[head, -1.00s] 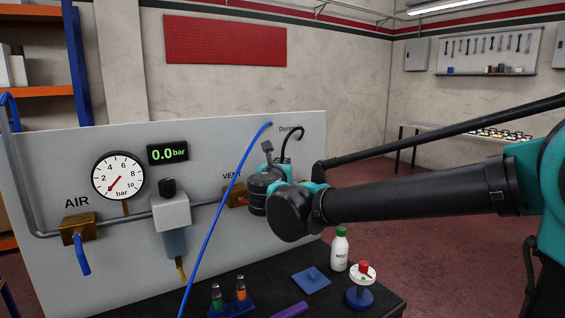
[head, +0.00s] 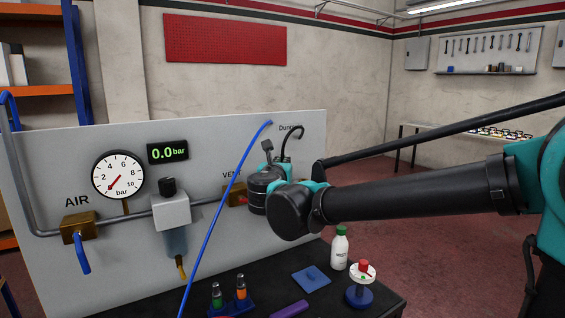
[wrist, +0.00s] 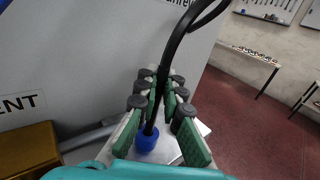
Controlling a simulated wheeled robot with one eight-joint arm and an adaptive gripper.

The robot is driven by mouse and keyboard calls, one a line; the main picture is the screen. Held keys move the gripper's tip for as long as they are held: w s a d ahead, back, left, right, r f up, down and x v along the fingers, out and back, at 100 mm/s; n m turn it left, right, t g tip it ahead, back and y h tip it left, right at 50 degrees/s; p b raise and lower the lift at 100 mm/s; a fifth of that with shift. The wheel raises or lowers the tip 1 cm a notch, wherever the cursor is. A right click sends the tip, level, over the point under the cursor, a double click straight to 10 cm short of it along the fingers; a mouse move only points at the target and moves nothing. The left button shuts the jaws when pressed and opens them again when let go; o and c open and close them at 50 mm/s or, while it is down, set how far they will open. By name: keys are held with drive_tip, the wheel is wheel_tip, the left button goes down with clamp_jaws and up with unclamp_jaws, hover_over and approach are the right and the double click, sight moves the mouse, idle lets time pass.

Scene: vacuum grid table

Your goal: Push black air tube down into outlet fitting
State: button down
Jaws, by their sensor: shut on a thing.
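The black air tube (wrist: 174,48) runs down between the green finger pads of my gripper (wrist: 160,105) in the wrist view. My gripper is shut on it. The tube's lower end meets a blue collar (wrist: 147,141) on the outlet fitting (wrist: 192,133), a pale metal block. I cannot tell how deep the tube sits in it. In the head view the black tube (head: 289,137) arcs above my wrist, near the right end of the panel. My fingers and the fitting are hidden there behind my wrist.
The grey panel (head: 120,245) carries a gauge (head: 117,176), a 0.0 bar display (head: 168,151) and a brass valve by VENT (head: 237,195). A blue tube (head: 212,228) crosses in front. A white bottle (head: 340,250) and a red-white knob (head: 363,270) stand on the dark table below.

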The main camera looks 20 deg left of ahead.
drive_tip(key=shift+f, duration=0.55)
idle(0.4)
drive_tip(key=c, duration=1.6)
unclamp_jaws()
drive_tip(key=s+d, duration=0.2)
drive_tip(key=s, duration=1)
drive_tip(key=w+d+f+m+g+h, duration=0.35)
drive_tip(key=d+f+m, duration=0.6)
drive_tip(key=d, duration=0.45)
drive_tip(key=w+d+f+m+g+h, duration=0.4)
drive_tip(key=d+f+m, duration=0.4)
drive_tip(key=d+f, duration=0.5)
drive_tip(key=s+d+f+m+g+y, duration=0.1)
drive_tip(key=s+d+f+m+g, duration=0.1)
drive_tip(key=s+d+f+m, duration=0.2)
drive_tip(key=s+d+f+m+g+y, duration=0.2)
drive_tip(key=s+d+f+m, duration=0.3)
drive_tip(key=m, duration=0.4)
drive_tip(key=s+d+f+m+g+y, duration=0.1)
drive_tip(key=s+d+f+m+g, duration=0.1)
drive_tip(key=s+d+f+m, duration=0.3)
drive_tip(key=shift+s+d+f+m, duration=0.1)
drive_tip(key=shift+d+f+m, duration=0.35)
drive_tip(key=shift+d+m, duration=0.2)
drive_tip(key=shift+d+f+m, duration=0.45)
drive_tip(key=shift+d+m, duration=0.15)
